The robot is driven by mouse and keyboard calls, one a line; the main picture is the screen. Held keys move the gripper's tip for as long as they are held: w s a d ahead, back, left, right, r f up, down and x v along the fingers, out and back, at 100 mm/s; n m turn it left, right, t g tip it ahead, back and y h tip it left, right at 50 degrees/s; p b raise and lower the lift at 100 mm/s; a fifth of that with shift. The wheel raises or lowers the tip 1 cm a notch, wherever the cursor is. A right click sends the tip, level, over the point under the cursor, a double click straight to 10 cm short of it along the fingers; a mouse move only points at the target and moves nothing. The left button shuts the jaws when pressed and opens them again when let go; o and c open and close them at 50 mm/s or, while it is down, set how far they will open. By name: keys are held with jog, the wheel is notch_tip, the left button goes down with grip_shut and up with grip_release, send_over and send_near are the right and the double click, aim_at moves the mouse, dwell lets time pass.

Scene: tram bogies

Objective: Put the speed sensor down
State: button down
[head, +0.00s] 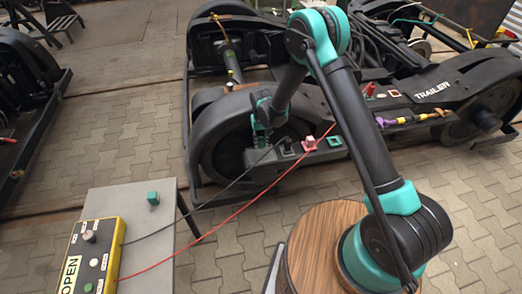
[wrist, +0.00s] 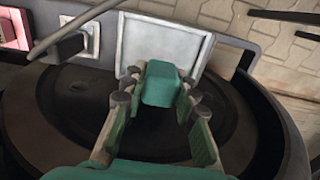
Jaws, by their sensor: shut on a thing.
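My gripper (wrist: 158,92) is shut on a small teal block, which I take to be the speed sensor (wrist: 161,82). The fingers press on its two sides in the wrist view. A pale square plate or shallow tray (wrist: 165,42) lies just beyond the block. I cannot tell whether the block touches it. In the head view my gripper (head: 262,130) points down over the side of the near black bogie (head: 222,120), by its wheel. The held block is not clear there.
A black plug with a cable (wrist: 70,46) sits beside the plate, with a pink socket (wrist: 13,28) further left. A teal-edged socket (head: 334,141) is on the bogie. A grey table (head: 170,225) holds a yellow box (head: 92,255) and another teal block (head: 153,198). Two cables cross the gap.

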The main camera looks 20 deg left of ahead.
aim_at(262, 138)
jog(key=shift+f, duration=2.75)
jog(key=shift+f, duration=0.15)
jog(key=c, duration=1.2)
grip_release()
notch_tip(262, 138, up, 12)
jog(key=shift+r, duration=0.2)
jog(key=shift+d, duration=0.1)
